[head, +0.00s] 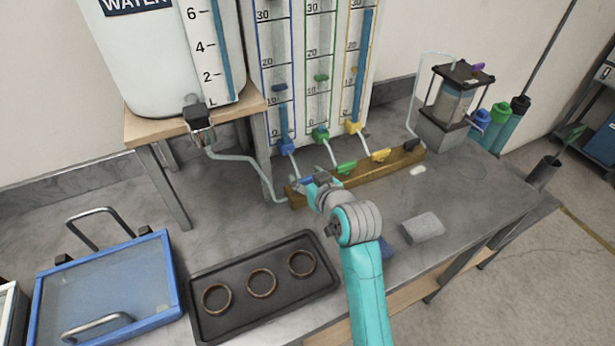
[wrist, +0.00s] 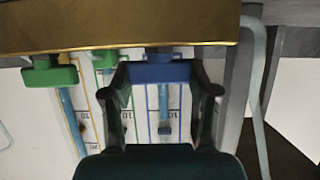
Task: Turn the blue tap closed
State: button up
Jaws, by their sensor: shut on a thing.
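The blue tap (wrist: 160,72) is the blue handle on the brass manifold bar (wrist: 120,35), in the middle of the wrist view. The handle's long side runs along the bar. My gripper (wrist: 162,78) is shut on this handle, with one dark finger at each end of it. In the head view my gripper (head: 317,188) is at the left end of the manifold bar (head: 405,162). Only a bit of the blue tap (head: 304,181) shows there, and my gripper hides the rest.
A green tap (head: 347,167) and a yellow tap (head: 381,155) sit further right on the bar. Gauge tubes (head: 320,75) stand behind. A water tank (head: 165,60) on a wooden stand is at left. A dark tray (head: 230,322) with rings and a grey block (head: 423,227) lie in front.

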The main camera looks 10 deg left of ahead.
jog(key=o, duration=1.2)
jog(key=shift+c, duration=0.2)
jog(key=shift+s, duration=0.1)
jog(key=v, duration=1.2)
jog(key=shift+f, duration=0.1)
